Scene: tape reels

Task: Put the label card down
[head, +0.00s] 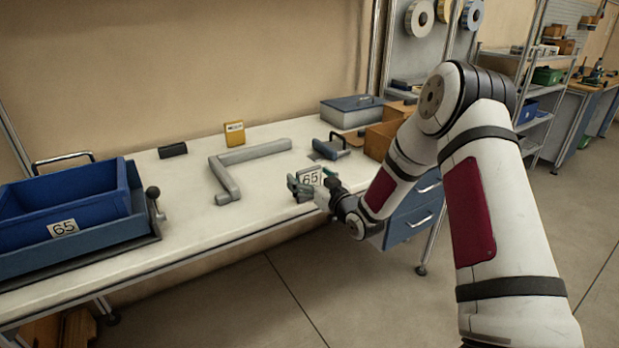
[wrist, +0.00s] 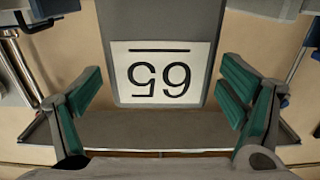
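The label card (head: 311,178) is white with a black 65. It is near the front right edge of the white bench (head: 190,205). In the wrist view the card (wrist: 160,75) appears upside down on a grey backing (wrist: 160,22), between the fingers. My gripper (head: 313,181) is at the card, and its green-padded fingers also show in the wrist view (wrist: 160,75). Contact at the backing and what lies beneath the card are unclear.
A blue bin (head: 95,196) with a 65 label (head: 62,228) stands at the left. A grey angled bar (head: 240,163), a black block (head: 173,150) and a yellow box (head: 234,134) lie behind. Brown bins (head: 385,138) and a blue-grey case (head: 352,111) stand at the right.

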